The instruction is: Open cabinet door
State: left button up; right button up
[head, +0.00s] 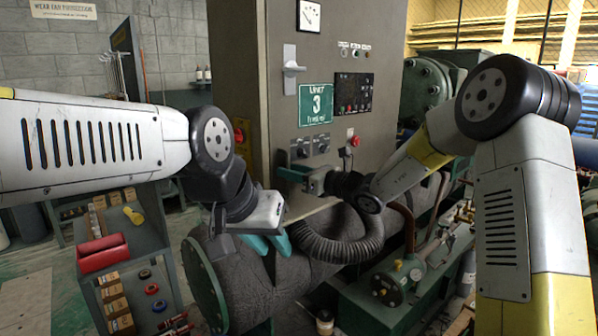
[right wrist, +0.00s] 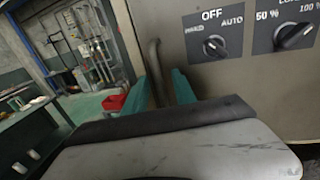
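The grey cabinet (head: 335,110) stands upright in the middle of the head view, and its door appears closed. In the right wrist view a grey bent bar handle (right wrist: 156,75) stands out from the cabinet face near its left edge. My right gripper (head: 290,166) is at the cabinet front, below the two knobs. Its teal fingers (right wrist: 150,95) are apart, with the bar between them, closer to the right finger; contact is unclear. The head view hides the bar behind this gripper. My left gripper (head: 268,244) hangs low left of the cabinet, over the insulated tank, its teal fingers apart and empty.
A dark corrugated hose (head: 345,245) and an insulated tank (head: 245,275) lie below. A shelf cart (head: 125,250) with a red box stands left.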

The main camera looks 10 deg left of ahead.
jog(key=shift+w+a, duration=0.3)
jog(key=shift+a, duration=0.25)
grip_shut()
dwell(1.1)
